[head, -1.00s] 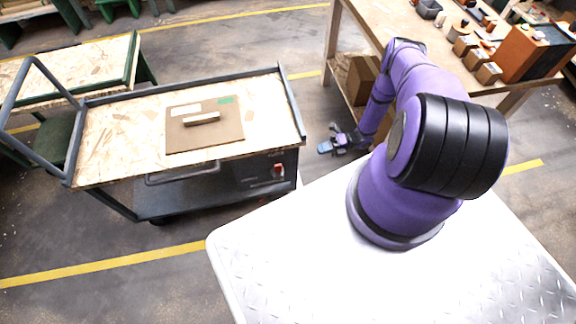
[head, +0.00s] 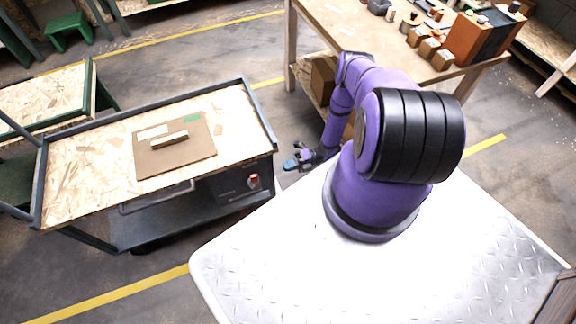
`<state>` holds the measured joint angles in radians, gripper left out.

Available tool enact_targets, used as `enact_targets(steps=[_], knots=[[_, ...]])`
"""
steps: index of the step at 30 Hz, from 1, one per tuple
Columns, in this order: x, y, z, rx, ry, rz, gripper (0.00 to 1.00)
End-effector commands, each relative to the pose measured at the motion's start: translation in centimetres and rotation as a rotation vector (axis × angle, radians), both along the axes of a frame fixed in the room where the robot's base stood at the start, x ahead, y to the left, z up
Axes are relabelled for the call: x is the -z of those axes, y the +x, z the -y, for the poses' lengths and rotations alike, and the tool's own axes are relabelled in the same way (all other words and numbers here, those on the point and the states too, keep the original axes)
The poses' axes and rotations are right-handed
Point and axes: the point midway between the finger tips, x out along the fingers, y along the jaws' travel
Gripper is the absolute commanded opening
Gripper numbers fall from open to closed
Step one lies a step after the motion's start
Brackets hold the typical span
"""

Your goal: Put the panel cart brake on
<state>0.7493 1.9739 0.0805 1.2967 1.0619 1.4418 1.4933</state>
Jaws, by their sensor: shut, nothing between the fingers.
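The panel cart (head: 75,198) stands at the left, with a chipboard top, a grey rim and a dark lower body. A small red and white control (head: 253,181) sits on a dark box at the cart's right end; I cannot tell its setting at this size. My gripper (head: 290,164) is shut and empty, just right of the cart's right end. It is apart from the red control, a little above and to the right of it in the picture.
A brown panel (head: 174,161) with a light wooden handle lies on the cart top. A wooden workbench (head: 350,30) with boxes stands behind my arm. Another chipboard-topped table (head: 45,98) is at the far left. Floor is clear below the cart in the picture.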

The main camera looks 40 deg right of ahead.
Motion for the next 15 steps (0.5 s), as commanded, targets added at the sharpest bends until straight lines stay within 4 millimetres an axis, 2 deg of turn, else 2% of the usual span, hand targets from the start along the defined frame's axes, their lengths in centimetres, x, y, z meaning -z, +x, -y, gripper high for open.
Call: enact_targets(steps=[1, 9, 15], knots=[[0.0, 0.2, -1.1, -0.003, 0.002, -0.001, 0.0], [0.0, 1.5, -5.9, -0.003, 0.001, -0.002, 0.0], [0.0, 2.3, -8.7, -0.002, 0.0, -0.001, 0.0]])
